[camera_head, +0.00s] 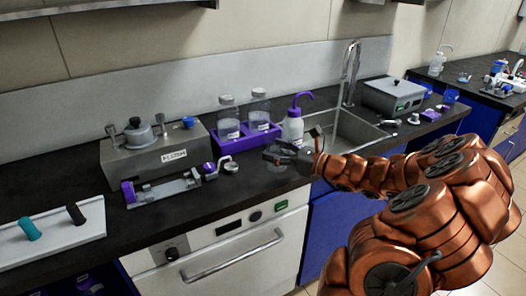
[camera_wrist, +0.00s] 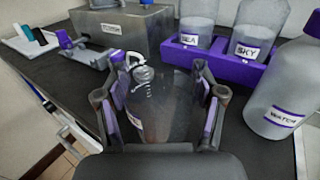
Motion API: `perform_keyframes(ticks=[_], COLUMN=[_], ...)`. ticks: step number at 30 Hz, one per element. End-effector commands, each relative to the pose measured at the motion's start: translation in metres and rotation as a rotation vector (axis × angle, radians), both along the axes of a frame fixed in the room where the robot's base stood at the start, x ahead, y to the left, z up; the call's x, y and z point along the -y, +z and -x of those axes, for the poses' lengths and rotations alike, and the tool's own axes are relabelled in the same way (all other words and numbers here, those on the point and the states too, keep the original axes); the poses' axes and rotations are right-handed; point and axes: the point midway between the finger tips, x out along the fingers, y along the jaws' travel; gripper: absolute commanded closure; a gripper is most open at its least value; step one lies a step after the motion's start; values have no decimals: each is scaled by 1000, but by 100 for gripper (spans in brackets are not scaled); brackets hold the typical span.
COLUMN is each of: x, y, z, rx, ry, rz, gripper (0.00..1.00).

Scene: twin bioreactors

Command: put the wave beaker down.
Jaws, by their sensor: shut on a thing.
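A clear, grey-tinted beaker (camera_wrist: 168,118) stands between the purple-padded fingers of my gripper (camera_wrist: 160,104) in the wrist view. Its white label with a purple stripe is partly hidden by the left finger, and I cannot read it. In the head view my gripper (camera_head: 288,154) is over the dark counter (camera_head: 250,186), near its front edge and in front of the sink. The beaker shows there only faintly below the fingers. I cannot tell whether its base touches the counter.
A purple rack (camera_head: 232,143) with the SEA and SKY bottles stands behind. The white WATER wash bottle (camera_head: 292,128) is close by on the right. The FLUSH machine (camera_head: 155,150) and a small metal fitting (camera_head: 231,167) are left. The sink (camera_head: 350,130) opens on the right.

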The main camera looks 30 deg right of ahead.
Motion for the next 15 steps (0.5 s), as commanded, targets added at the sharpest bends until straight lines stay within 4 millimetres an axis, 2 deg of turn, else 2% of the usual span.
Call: perform_keyframes(ticks=[3,9,15], x=[-3,-1,0], y=[-1,-4,-6], z=[-20,-47,-58], rx=[-1,-1,-1], ry=[7,4,2], rz=[0,2,0], gripper=[74,74,74])
